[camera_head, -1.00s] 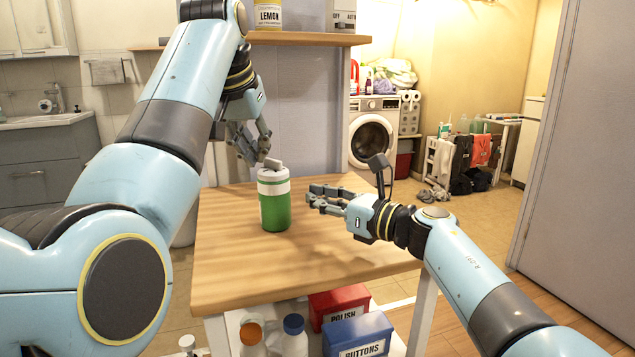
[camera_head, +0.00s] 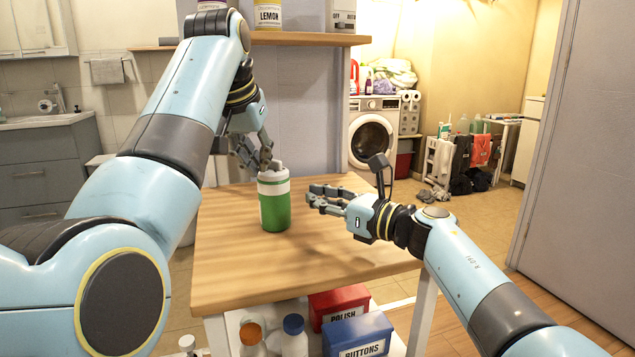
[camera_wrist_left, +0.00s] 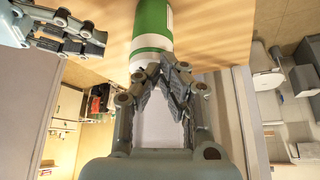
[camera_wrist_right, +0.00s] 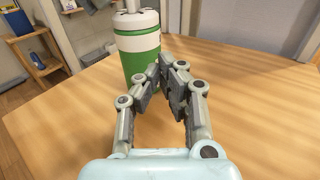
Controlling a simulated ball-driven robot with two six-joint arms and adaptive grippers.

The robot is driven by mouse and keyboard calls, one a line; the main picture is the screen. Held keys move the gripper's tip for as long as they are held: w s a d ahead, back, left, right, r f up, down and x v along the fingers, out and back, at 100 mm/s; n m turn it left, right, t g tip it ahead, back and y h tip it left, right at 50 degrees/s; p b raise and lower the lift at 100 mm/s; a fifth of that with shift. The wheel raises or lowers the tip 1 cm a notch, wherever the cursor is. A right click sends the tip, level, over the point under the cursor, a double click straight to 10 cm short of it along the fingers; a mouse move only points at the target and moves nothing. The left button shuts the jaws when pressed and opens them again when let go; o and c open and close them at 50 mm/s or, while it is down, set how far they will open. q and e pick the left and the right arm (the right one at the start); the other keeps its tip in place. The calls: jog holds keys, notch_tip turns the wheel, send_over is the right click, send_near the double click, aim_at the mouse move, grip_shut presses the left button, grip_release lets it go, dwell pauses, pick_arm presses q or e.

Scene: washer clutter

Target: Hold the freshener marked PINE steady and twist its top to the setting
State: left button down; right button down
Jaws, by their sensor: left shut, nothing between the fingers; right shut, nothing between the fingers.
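The freshener (camera_head: 274,207), a green cylinder with white bands, stands upright on the wooden table (camera_head: 230,275). A small grey knob (camera_head: 276,165) tops it. No PINE marking is readable on the sides I see. The body also shows in the left wrist view (camera_wrist_left: 152,22) and right wrist view (camera_wrist_right: 140,60). My left gripper (camera_head: 265,160) is shut and empty at the knob's left; I cannot tell whether it touches. Its fingers overlap the freshener's top edge in the left wrist view. My right gripper (camera_head: 314,196) is shut and empty, apart from the freshener on its right, pointing at it.
A shelf (camera_head: 280,38) above holds a LEMON can (camera_head: 268,14) and a box (camera_head: 341,14) with small print, partly cut off. Below the table are a red POLISH box (camera_head: 338,306), a blue BUTTONS box (camera_head: 358,335) and bottles. The tabletop in front is clear.

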pick_arm(q)
jog(key=shift+w+d, duration=0.2)
jog(key=shift+w, duration=0.2)
dwell(0.4)
jog(key=shift+s+d, duration=0.2)
jog(key=shift+d, duration=0.6)
dwell(0.4)
jog(key=shift+s, duration=0.15)
jog(key=shift+s, duration=0.25)
notch_tip(320, 180, up, 6)
dwell(0.6)
jog(key=shift+a+f, duration=0.35)
jog(key=shift+f, duration=0.65)
jog(key=shift+a+f, duration=0.4)
jog(key=shift+f, duration=0.65)
jog(key=shift+a+f, duration=0.35)
jog(key=shift+f, duration=0.65)
